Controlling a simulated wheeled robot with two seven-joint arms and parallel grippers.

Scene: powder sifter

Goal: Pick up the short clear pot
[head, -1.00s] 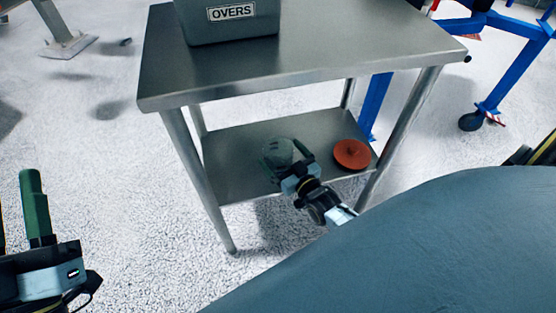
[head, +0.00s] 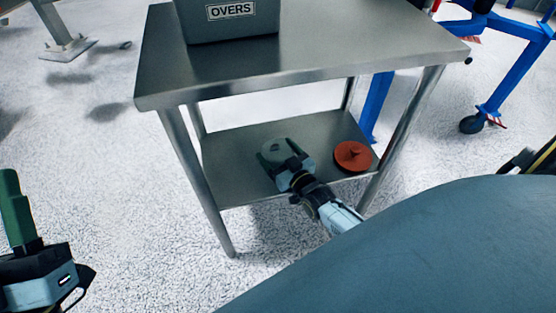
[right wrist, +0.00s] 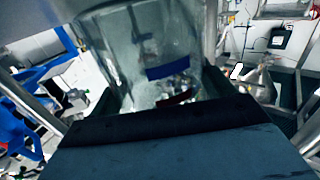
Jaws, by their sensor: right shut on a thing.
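The short clear pot (head: 273,150) is on the lower shelf of the steel table in the head view, partly hidden by my right gripper. My right gripper (head: 285,160) reaches in from the front and is shut on the pot. In the right wrist view the clear wall of the pot (right wrist: 150,45) fills the space between the two dark fingers (right wrist: 160,95). My left gripper (head: 15,205) is at the left edge of the head view, away from the table. Only one green finger of it shows, so its opening cannot be told.
An orange-red lid-like disc with a knob (head: 352,156) lies on the lower shelf, right of the pot. The steel tabletop (head: 330,50) overhangs the shelf and bears a grey bin marked OVERS (head: 230,25). Table legs (head: 195,180) flank the shelf. A blue frame (head: 510,75) stands behind right.

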